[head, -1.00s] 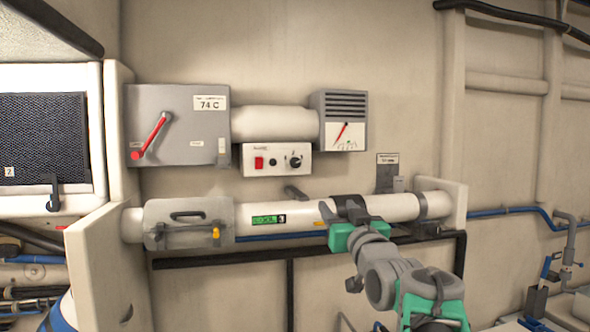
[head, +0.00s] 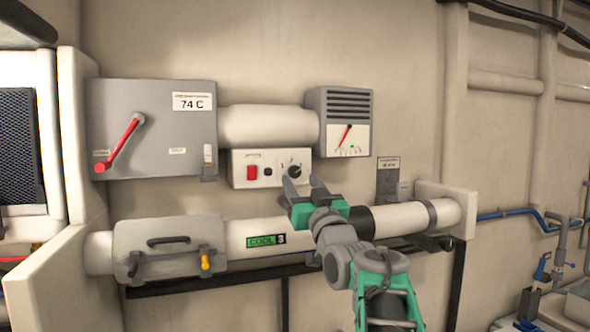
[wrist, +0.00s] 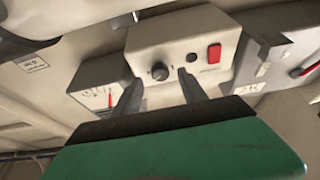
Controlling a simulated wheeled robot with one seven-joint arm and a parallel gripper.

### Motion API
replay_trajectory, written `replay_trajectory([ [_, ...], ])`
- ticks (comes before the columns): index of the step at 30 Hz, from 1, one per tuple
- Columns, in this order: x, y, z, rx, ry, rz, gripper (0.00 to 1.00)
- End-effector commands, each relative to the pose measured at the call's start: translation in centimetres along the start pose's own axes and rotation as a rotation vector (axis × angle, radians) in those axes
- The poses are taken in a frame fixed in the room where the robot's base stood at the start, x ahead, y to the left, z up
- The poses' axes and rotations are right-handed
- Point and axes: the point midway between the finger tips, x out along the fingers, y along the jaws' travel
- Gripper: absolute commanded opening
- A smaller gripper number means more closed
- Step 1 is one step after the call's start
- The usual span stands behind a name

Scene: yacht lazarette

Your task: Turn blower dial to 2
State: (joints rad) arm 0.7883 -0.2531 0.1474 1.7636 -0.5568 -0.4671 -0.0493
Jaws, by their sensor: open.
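The blower dial (head: 295,171) is a dark round knob at the right end of a white control box (head: 240,183), which also carries a red switch (head: 252,172) and a small black button (head: 268,171). My gripper (head: 302,185) is open, its two grey fingers pointing up toward the box just below and in front of the dial. In the wrist view the dial (wrist: 160,71) shows between and beyond the open fingertips (wrist: 158,84), with no contact visible. The marks around the dial are too small to read.
A grey box with a red lever (head: 118,145) and a 74 C label is at left. A vented gauge box (head: 340,118) is at upper right. A white pipe (head: 240,235) with a COOL 3 label runs below the control box.

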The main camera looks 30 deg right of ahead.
Motion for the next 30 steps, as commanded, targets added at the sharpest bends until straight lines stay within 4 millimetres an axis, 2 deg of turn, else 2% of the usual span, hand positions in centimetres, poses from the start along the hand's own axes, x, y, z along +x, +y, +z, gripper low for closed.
replay_trajectory([
  [1,1.3,-0.1,-0.4,0.002,-0.002,-0.002,0.5],
  [6,3.4,0.0,-0.3,0.0,0.0,0.0,0.5],
  [15,3.7,0.1,0.0,-0.001,0.0,0.001,0.49],
  [30,3.7,0.1,0.0,-0.001,0.0,0.001,0.08],
])
